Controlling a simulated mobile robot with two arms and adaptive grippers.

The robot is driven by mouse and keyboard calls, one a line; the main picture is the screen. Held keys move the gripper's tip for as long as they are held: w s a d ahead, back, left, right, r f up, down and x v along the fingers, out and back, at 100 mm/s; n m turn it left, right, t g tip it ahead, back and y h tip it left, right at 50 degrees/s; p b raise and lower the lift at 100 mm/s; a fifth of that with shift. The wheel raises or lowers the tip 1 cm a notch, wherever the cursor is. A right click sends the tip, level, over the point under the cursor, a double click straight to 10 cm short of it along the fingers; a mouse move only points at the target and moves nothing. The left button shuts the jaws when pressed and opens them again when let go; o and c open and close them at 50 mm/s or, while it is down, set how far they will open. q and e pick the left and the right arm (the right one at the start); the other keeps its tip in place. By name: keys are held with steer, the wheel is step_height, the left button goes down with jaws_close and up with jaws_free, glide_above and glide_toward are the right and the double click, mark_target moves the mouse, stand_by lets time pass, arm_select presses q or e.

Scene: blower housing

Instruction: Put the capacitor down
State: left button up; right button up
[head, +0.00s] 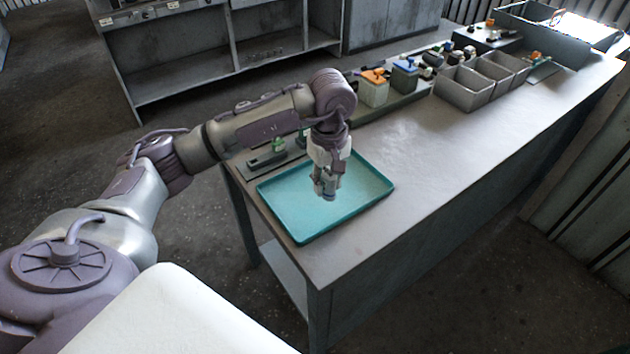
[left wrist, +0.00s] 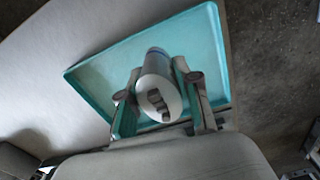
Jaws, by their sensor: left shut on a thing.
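My left gripper (head: 325,190) points down over the teal tray (head: 290,224) on the near end of the workbench. In the left wrist view the left gripper (left wrist: 163,98) is shut on the capacitor (left wrist: 157,74), a pale cylinder with a blue-grey far end and dark marks on its near face. The fingers grip it from both sides. The tray (left wrist: 100,65) lies beyond it and looks otherwise empty. In the head view the capacitor is mostly hidden by the fingers. I cannot tell whether it touches the tray floor. My right gripper is not in view.
A small holder (head: 268,160) with green parts lies behind the tray. Orange-topped (head: 374,88) and blue-topped (head: 404,75) containers stand farther back, beside grey bins (head: 465,88). The bench top (head: 440,150) right of the tray is clear. The bench's front edge runs close to the tray.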

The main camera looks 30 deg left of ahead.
arm_select(q)
steer(key=a+f, duration=0.1)
steer(key=w+a+f+p, duration=0.1)
steer(key=a, duration=0.1)
steer(key=w+a+f, duration=0.1)
steer(key=a, duration=0.1)
steer(key=shift+a, duration=0.1)
steer(key=shift+w+a+f+p, duration=0.3)
steer(key=shift+a+f+p, duration=0.25)
steer(key=shift+f, duration=0.25)
step_height(320, 180, down, 3)
steer(key=shift+s+f+p, duration=0.1)
steer(key=shift+p, duration=0.6)
steer(key=shift+f, duration=0.3)
steer(key=o, duration=1)
steer(key=shift+c, duration=0.2)
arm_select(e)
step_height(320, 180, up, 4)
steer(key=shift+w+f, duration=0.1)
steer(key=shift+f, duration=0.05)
